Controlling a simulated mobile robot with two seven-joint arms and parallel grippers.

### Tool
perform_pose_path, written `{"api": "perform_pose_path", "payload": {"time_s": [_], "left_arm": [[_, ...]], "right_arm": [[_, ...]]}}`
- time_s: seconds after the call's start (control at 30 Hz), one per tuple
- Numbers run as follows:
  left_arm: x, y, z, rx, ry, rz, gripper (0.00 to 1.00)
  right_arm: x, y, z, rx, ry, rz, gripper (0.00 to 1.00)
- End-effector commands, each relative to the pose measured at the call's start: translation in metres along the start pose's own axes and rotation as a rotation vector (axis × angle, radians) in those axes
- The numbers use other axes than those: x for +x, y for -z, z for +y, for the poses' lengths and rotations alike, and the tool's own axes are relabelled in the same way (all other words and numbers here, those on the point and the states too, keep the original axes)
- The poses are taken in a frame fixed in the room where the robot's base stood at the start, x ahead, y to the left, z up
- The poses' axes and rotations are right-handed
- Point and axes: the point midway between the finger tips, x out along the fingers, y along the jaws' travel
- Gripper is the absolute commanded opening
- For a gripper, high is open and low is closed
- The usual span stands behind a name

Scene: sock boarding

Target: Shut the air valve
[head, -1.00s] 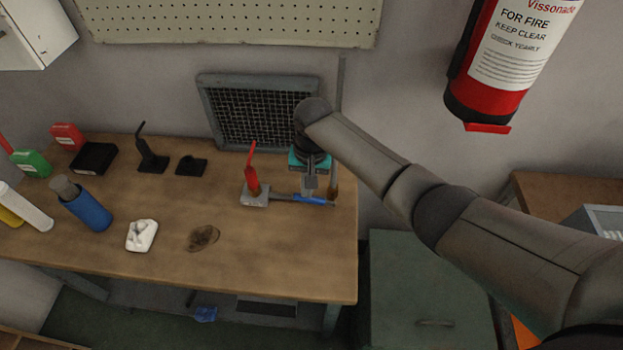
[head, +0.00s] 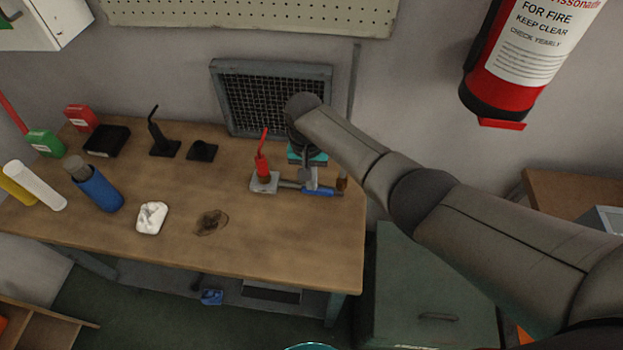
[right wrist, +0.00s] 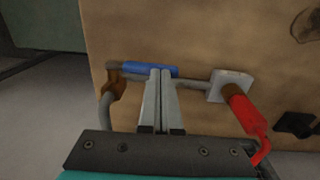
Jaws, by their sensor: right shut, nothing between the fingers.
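The air valve has a blue lever handle (head: 322,192) and a brown-brass body (head: 342,184) near the workbench's right edge. In the right wrist view the blue handle (right wrist: 150,70) runs from the brass body (right wrist: 115,82) roughly along the grey pipe (right wrist: 195,85). The pipe meets a pale block with a red handled piece (head: 262,165). My right gripper (head: 311,184) is shut and empty, pointing down at the handle. Its closed fingertips (right wrist: 159,72) overlap the handle in the wrist view; whether they touch is unclear. My left gripper is not in view.
The wooden workbench (head: 290,240) is clear at front right. A white cloth (head: 151,217), a blue bottle (head: 98,190) and black stands (head: 162,140) are further left. A framed mesh panel (head: 260,95) stands behind the valve. A fire extinguisher (head: 520,70) hangs at right.

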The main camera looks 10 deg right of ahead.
Motion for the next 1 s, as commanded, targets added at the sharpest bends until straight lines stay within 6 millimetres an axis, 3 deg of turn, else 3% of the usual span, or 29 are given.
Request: {"api": "perform_pose_path", "payload": {"time_s": [0.23, 0.37, 0.8, 1.0], "left_arm": [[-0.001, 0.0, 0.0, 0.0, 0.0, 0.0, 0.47], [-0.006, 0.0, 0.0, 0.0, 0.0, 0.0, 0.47], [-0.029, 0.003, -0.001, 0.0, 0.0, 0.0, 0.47], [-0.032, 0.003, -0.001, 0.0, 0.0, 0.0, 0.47]], "right_arm": [[-0.002, 0.0, 0.0, 0.0, 0.001, 0.0, 0.0], [-0.014, 0.0, -0.001, -0.001, 0.003, 0.002, 0.0], [-0.113, 0.001, -0.001, 0.0, 0.003, 0.003, 0.0], [-0.143, 0.0, -0.001, 0.0, 0.003, 0.002, 0.0]]}}
